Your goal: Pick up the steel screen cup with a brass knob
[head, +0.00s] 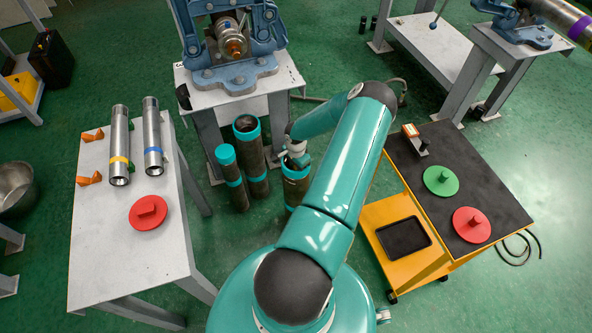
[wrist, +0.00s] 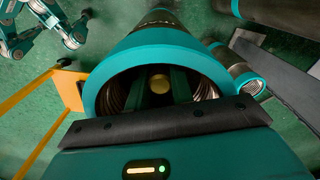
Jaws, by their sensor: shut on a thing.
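The brass knob (wrist: 159,84) of the screen cup shows in the wrist view, down inside the mouth of a teal-rimmed pipe (wrist: 105,62). My gripper (wrist: 160,89) reaches into that mouth. Its two dark fingers stand on either side of the knob and are shut on it. The cup's steel body is hidden by the fingers and shadow. Ribbed metal shows on the inner wall to both sides. In the head view this pipe (head: 295,172) stands on the floor below my wrist, and my arm hides part of it; the cup does not show there.
Two more teal-banded pipes (head: 250,150) (head: 229,175) stand close to the left. A grey table (head: 95,240) with steel tubes and a red cap (head: 148,212) is at left. A yellow cart (head: 400,265) with red and green caps is at right. A vise stand (head: 290,75) is behind.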

